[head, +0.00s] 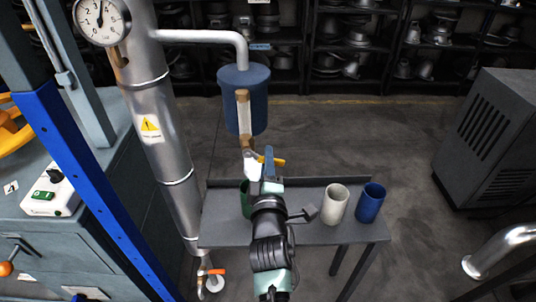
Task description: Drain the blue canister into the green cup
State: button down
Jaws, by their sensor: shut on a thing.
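The blue canister (236,84) hangs from a grey pipe in the head view, with a pale brown strip down its front and a brown outlet below. The green cup (244,198) stands on the grey table below, mostly hidden behind my arm. I cannot see inside it, nor any stream from the outlet.
A white cup (336,204) and a blue cup (371,203) stand on the right of the grey table (225,228). A thick silver pipe (160,130) with a gauge (101,20) rises at left. A dark grey cabinet (488,140) stands at right. Floor between is clear.

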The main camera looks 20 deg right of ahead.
jog(key=shift+d+r+n+p, duration=0.1)
jog(key=shift+r+n+p, duration=0.2)
jog(key=shift+n+p, duration=0.35)
jog(key=shift+r+n+p, duration=0.25)
jog(key=shift+n+p, duration=0.2)
jog(key=shift+n, duration=0.4)
jog(key=c, duration=0.8)
grip_release()
jog(key=shift+o, duration=0.2)
jog(key=p+v, duration=0.2)
jog(key=v, duration=1.1)
jog(key=shift+r, duration=0.15)
